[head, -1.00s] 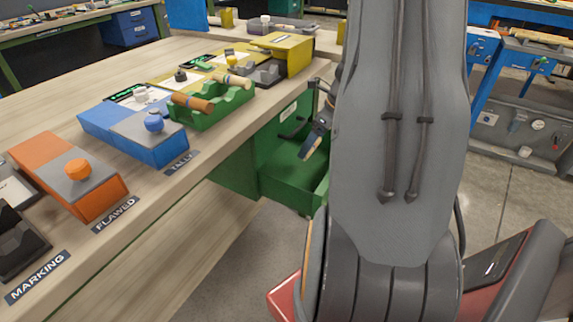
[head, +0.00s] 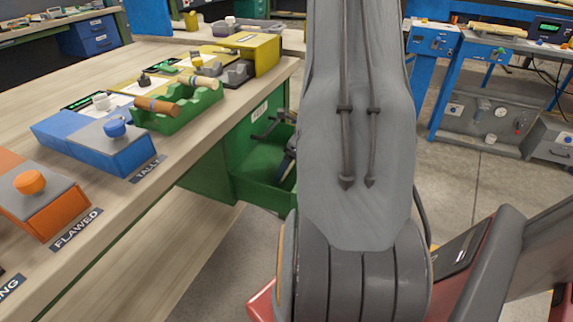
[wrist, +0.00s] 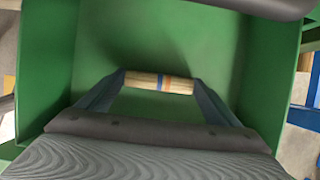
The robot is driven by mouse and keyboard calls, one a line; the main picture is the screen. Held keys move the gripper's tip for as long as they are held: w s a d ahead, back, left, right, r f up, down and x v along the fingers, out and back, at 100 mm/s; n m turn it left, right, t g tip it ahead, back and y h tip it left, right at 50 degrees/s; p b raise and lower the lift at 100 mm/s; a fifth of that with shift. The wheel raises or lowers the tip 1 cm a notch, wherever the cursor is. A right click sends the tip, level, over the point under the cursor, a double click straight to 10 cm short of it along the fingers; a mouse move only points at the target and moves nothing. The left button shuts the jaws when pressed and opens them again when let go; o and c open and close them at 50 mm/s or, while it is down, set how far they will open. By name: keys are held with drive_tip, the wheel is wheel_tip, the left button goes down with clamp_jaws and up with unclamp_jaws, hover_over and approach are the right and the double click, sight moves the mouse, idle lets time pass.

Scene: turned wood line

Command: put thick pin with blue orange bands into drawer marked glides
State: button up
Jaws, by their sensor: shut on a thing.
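The thick pin (wrist: 145,80) is pale wood with a blue and an orange band. In the wrist view my gripper (wrist: 160,82) is shut on it, with one finger at each end of the pin. The pin is held crosswise over the inside of an open green drawer (wrist: 150,25); how high above its floor is hard to tell. In the head view the drawer (head: 262,192) is pulled out under the bench. My arm hides part of the drawer, the pin and most of my gripper there. The label on the drawer front cannot be read.
On the bench a green cradle (head: 180,118) holds a brown and a pale turned piece. Blue (head: 95,140), orange (head: 42,205) and yellow (head: 262,50) boxes line the bench edge. The drawer walls stand close around my gripper. Open floor lies to the right.

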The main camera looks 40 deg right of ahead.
drive_tip(key=shift+f, duration=0.1)
drive_tip(key=o, duration=0.9)
drive_tip(key=shift+o, duration=0.2)
drive_tip(key=p+v, duration=0.2)
drive_tip(key=v, duration=1)
